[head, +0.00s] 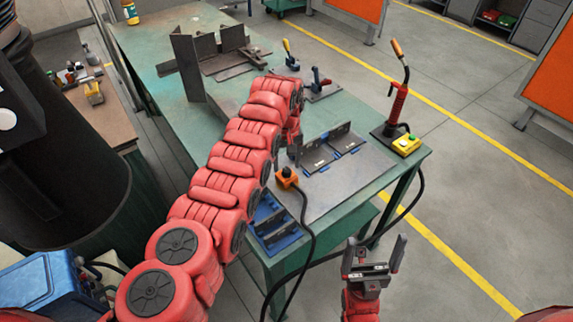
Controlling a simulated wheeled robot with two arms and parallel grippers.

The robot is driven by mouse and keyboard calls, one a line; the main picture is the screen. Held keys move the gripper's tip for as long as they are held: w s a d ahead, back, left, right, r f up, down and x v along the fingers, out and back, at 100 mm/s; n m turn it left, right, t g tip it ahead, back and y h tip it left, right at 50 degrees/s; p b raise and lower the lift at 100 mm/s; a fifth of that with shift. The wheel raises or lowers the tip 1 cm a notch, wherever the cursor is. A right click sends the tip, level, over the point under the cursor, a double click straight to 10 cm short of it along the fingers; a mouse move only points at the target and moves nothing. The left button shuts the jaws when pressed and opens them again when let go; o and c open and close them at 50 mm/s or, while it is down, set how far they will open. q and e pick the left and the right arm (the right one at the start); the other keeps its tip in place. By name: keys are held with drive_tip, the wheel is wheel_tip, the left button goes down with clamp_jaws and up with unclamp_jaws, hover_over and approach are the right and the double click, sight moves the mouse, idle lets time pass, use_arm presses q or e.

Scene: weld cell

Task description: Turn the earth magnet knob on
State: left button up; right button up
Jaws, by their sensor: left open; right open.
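The earth magnet (287,179) is a small orange block with a dark knob on top (287,171). It sits near the front edge of the green table, with a black cable running off it. Whether the knob is on or off is too small to tell. My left gripper (294,146) is open and points down, just beyond and above the magnet, apart from the knob as far as I can see. Its fingers are partly hidden by the arm. My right gripper (373,244) is open and empty, in front of the table's right corner, well away from the magnet.
Angled steel plates (333,152) stand on the table right of the magnet. A blue tray (273,235) lies at the front edge. A red torch (396,103) and a yellow button box (406,145) stand at the right corner. Toggle clamps (319,86) and larger steel parts (222,55) lie farther back.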

use_arm(q)
wheel_tip(320, 180, down, 2)
clamp_jaws()
idle(0.5)
